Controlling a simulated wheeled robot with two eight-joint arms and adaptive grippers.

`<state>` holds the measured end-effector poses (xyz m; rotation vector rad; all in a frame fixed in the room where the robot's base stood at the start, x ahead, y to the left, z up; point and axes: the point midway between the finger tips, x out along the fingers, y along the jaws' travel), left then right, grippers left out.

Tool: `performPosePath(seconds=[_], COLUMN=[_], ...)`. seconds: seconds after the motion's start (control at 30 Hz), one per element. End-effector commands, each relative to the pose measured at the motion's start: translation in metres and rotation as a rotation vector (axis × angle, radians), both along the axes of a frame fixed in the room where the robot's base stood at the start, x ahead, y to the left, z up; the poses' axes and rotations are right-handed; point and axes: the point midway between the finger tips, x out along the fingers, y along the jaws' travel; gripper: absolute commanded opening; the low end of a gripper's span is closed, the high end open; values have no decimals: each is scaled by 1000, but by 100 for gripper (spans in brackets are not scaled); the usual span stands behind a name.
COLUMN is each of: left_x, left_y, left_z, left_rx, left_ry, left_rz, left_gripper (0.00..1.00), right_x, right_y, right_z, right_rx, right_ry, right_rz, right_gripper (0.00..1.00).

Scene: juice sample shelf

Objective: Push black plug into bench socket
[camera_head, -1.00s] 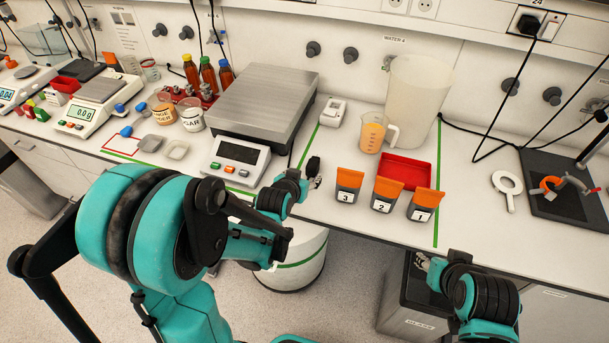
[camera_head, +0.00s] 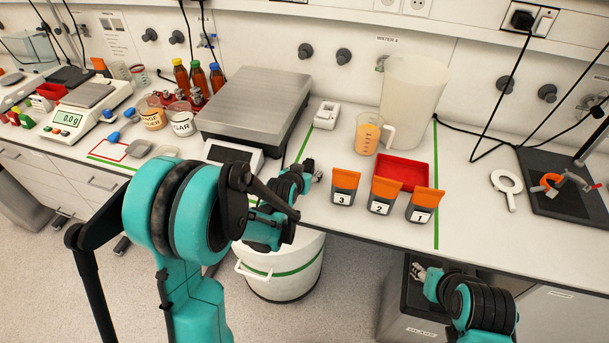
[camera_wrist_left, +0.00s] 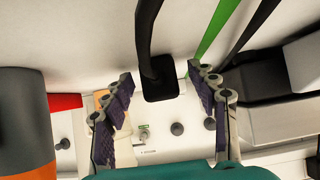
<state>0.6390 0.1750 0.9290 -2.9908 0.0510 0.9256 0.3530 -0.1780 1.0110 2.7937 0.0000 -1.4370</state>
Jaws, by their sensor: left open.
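The black plug (camera_wrist_left: 160,86), with a thick dark cable (camera_wrist_left: 150,30) running from it, shows in the left wrist view between my left fingers, with a gap on each side. My left gripper (camera_wrist_left: 160,90) is open. In the head view, my left gripper (camera_head: 314,178) is low over the bench beside the scale, at a small black piece (camera_head: 308,164) that looks like the plug. A white block (camera_head: 326,114) that may be the bench socket lies behind it, its openings unclear. My right gripper (camera_head: 419,272) is below the bench edge; its jaws are too small to tell.
Orange-topped pouches (camera_head: 343,185) stand right of my left gripper, before a red tray (camera_head: 402,172). A jug (camera_head: 368,135) and tall beaker (camera_head: 412,100) stand behind. The large scale (camera_head: 255,105) is close on the left. Wall sockets (camera_head: 532,18) hold plugs at upper right.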

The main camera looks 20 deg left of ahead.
Motion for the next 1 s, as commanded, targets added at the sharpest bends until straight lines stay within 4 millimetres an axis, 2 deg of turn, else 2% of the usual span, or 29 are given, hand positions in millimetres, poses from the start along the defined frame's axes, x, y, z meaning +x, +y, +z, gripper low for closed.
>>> performPosePath(seconds=[0.17,0.4,0.67,1.0], left_x=[0,0,0,0], left_y=[0,0,0,0], left_z=[0,0,7,43], left_rx=[0,0,0,0], left_ry=[0,0,0,0], left_rz=[0,0,0,0], left_gripper=[59,0,0,0], right_x=[0,0,0,0], right_y=[0,0,0,0], right_z=[0,0,6,33], right_rx=[0,0,0,0], right_ry=[0,0,0,0], right_rz=[0,0,0,0], right_gripper=[40,40,40,40])
